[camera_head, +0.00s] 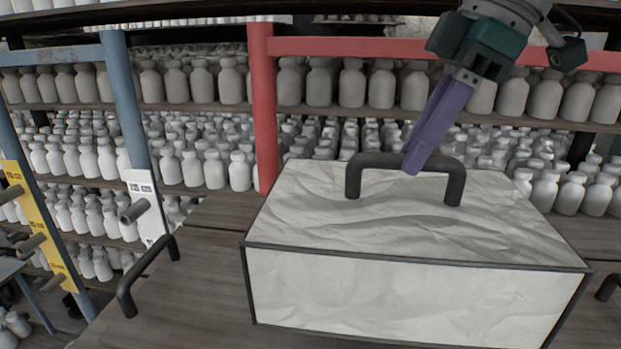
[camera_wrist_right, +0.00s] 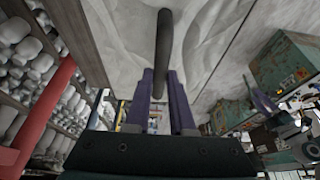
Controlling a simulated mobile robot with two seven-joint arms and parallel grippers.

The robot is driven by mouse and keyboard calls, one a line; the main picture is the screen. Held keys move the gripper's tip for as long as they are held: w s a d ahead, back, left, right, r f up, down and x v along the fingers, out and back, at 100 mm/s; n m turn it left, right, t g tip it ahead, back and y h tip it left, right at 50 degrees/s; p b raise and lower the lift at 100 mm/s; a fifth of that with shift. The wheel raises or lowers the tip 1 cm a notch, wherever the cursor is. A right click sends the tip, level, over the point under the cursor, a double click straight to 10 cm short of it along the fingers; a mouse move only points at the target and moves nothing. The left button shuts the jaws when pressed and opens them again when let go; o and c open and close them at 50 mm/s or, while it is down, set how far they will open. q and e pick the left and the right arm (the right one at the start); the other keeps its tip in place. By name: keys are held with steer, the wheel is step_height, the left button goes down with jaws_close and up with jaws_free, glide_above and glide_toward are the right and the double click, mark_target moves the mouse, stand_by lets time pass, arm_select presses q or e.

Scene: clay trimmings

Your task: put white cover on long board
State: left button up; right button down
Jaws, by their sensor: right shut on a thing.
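The white cover (camera_head: 400,290) is a box with a crumpled, paper-like white surface, dark edges and a black bar handle (camera_head: 455,187) on top. My right gripper (camera_head: 412,168), with purple fingers, is shut on this handle from above. In the right wrist view the handle (camera_wrist_right: 164,45) runs between the two fingers (camera_wrist_right: 163,100). The long board (camera_head: 195,285) is brown wood with a black handle at each end. The cover is over its middle, and I cannot tell whether it touches the board. What seems to be my left gripper (camera_wrist_right: 262,103) shows small in the wrist view, its jaws unclear.
Shelves of many white bottles (camera_head: 350,85) fill the back. A red post (camera_head: 263,110) and a blue post (camera_head: 125,100) stand left of the cover. The board's left handle (camera_head: 145,275) sticks up. Green boxes (camera_wrist_right: 285,65) show in the wrist view.

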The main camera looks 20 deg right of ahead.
mark_target(413, 200)
step_height(413, 200, down, 3)
steer(key=shift+f+p, duration=0.2)
steer(key=shift+p, duration=0.15)
step_height(413, 200, down, 3)
steer(key=shift+f+p, duration=0.15)
steer(key=shift+p, duration=0.5)
steer(key=shift+f, duration=0.25)
steer(key=c, duration=0.8)
jaws_free()
steer(key=shift+d+r, duration=0.1)
steer(key=shift+r, duration=0.1)
steer(key=b+v, duration=0.3)
steer(key=v, duration=0.7)
steer(key=shift+d+r+b, duration=0.1)
steer(key=shift+r+b, duration=0.2)
steer(key=shift+b, duration=0.1)
steer(key=shift+s+d+r, duration=0.15)
steer(key=shift+s+r, duration=0.05)
steer(key=shift+r, duration=0.3)
